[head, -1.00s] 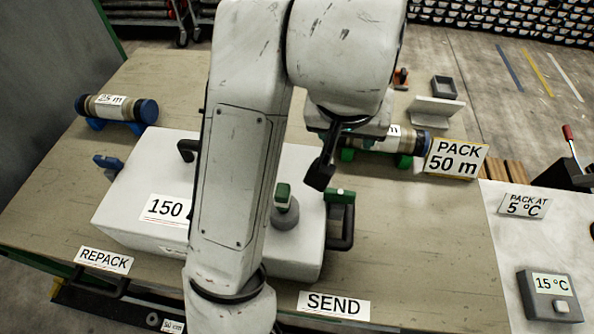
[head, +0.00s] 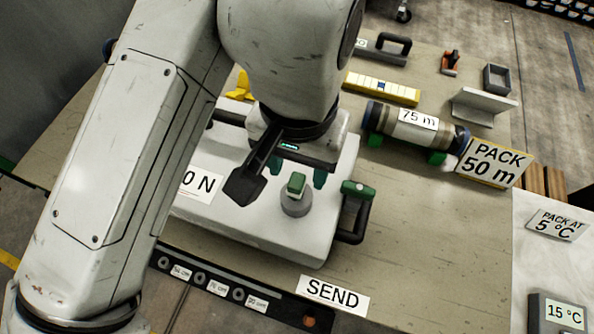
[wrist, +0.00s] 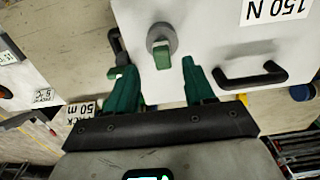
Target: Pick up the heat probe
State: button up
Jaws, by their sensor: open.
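A small grey round piece with a green upright grip (head: 296,197) stands on the white case (head: 320,240); it may be the heat probe, but I cannot tell for sure. It also shows in the wrist view (wrist: 162,45), ahead of the fingertips. My gripper (head: 298,172) has green fingers, spread apart and empty, just behind the grip in the head view. In the wrist view my gripper (wrist: 160,85) points towards the grip, and no contact shows. A small orange and black tool (head: 450,63) stands at the back of the table; its kind is unclear.
The table's right front (head: 440,240) is clear. A SEND sign (head: 334,296) marks the front edge.

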aim_at(296, 180)
jog(key=shift+w+a+f+p, duration=0.1)
jog(key=shift+f+p, duration=0.65)
jog(key=shift+f, duration=2)
grip_shut()
